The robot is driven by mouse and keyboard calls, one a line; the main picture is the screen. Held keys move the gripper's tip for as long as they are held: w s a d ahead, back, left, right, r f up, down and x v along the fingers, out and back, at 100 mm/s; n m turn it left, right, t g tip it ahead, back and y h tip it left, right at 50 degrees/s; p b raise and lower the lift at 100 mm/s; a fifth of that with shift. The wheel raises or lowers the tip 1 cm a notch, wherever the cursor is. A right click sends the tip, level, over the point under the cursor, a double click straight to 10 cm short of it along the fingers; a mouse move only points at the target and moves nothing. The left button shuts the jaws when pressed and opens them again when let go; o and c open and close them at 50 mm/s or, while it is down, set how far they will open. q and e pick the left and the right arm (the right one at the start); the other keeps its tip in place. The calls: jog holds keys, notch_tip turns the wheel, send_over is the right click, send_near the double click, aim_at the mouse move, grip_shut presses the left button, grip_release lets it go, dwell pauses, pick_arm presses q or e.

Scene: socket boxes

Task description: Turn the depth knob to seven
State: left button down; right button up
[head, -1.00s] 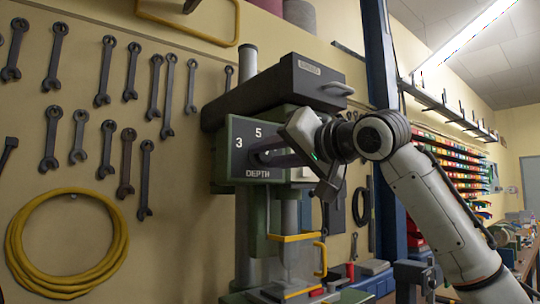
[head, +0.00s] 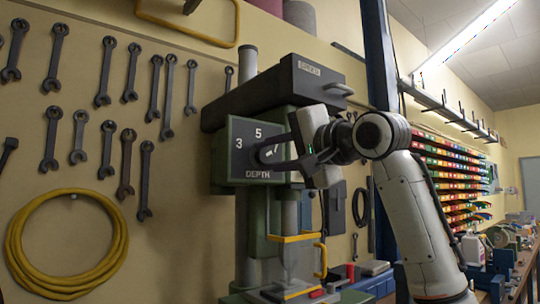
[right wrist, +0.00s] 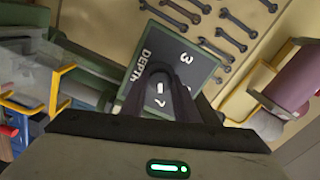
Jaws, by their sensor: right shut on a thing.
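The drill press (head: 272,90) carries a dark depth dial plate (head: 240,135) marked 3, 5 and 7, with DEPTH below. The depth knob (head: 269,153) sits on this plate, and its white mark points toward the 7. My right gripper (head: 263,154) reaches in from the right and is shut on the knob. In the right wrist view, the fingers (right wrist: 160,76) lie around the knob (right wrist: 158,89), with its white bar lined up with the 7. The fingers hide part of the knob. My left gripper is not in view.
Several wrenches (head: 107,70) and a coiled yellow hose (head: 22,230) hang on the wall at left. A yellow handle (head: 322,258) and a clear guard (head: 298,262) are below the dial. A blue post (head: 378,60) stands behind my right arm.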

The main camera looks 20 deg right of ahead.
dwell(0.4)
jog(key=o, duration=1.1)
jog(key=shift+c, duration=0.2)
pick_arm(q)
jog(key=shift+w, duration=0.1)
jog(key=b, duration=0.1)
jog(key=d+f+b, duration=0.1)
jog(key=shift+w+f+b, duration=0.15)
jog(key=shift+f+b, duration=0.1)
jog(key=shift+b, duration=0.1)
pick_arm(e)
jog(key=v, duration=1)
jog(key=shift+s, duration=0.15)
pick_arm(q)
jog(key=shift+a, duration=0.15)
